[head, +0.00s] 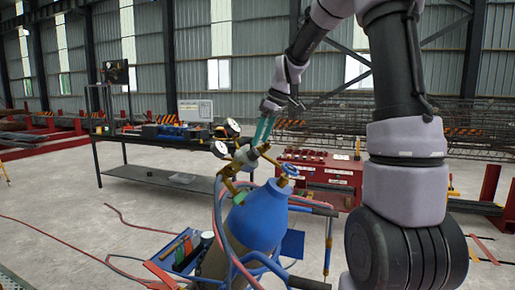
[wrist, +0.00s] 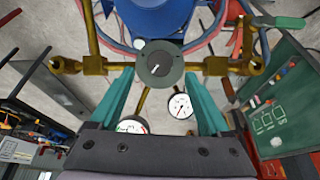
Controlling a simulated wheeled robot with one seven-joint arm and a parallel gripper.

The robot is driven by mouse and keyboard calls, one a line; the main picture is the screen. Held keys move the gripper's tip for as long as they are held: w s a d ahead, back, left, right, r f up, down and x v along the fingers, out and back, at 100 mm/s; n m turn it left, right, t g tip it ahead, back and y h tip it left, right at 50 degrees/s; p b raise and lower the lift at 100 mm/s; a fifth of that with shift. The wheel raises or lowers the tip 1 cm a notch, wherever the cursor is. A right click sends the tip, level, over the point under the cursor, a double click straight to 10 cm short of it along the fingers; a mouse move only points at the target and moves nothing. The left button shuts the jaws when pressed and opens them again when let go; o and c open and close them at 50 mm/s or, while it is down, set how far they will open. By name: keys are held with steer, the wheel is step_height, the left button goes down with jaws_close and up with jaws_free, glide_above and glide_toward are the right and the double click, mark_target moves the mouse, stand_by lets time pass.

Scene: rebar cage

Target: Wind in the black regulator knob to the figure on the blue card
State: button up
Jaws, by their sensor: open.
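The dark regulator knob (wrist: 160,66) sits on the brass regulator, with a short white mark on its face. My gripper (wrist: 158,76) is open in the wrist view, with one teal finger on each side of the knob; I cannot tell whether they touch it. In the head view my gripper (head: 264,131) reaches down to the regulator. Two round gauges show in the wrist view: a white one (wrist: 180,106) and one partly hidden (wrist: 132,126) by my gripper body. Their readings are too small to read. I cannot make out a blue card with a figure.
The blue cylinder (head: 258,218) stands under the regulator, with a blue handwheel (head: 290,170) and hoses around it. A dark workbench (head: 145,175) stands behind left. A red tool cabinet (head: 325,178) stands behind right. Red hose (head: 125,222) lies on the floor.

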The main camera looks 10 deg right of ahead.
steer(key=v, duration=0.5)
steer(key=shift+s+d+r, duration=0.1)
steer(key=shift+r, duration=0.25)
steer(key=s+d+m+t+h, duration=0.1)
steer(key=s+m+t, duration=0.3)
steer(key=s+m, duration=1)
steer(key=s+d, duration=0.1)
steer(key=s, duration=1)
steer(key=shift+s+r+t+h, duration=0.25)
steer(key=shift+r+t+h, duration=0.05)
steer(key=shift+r, duration=0.05)
stand_by(1.2)
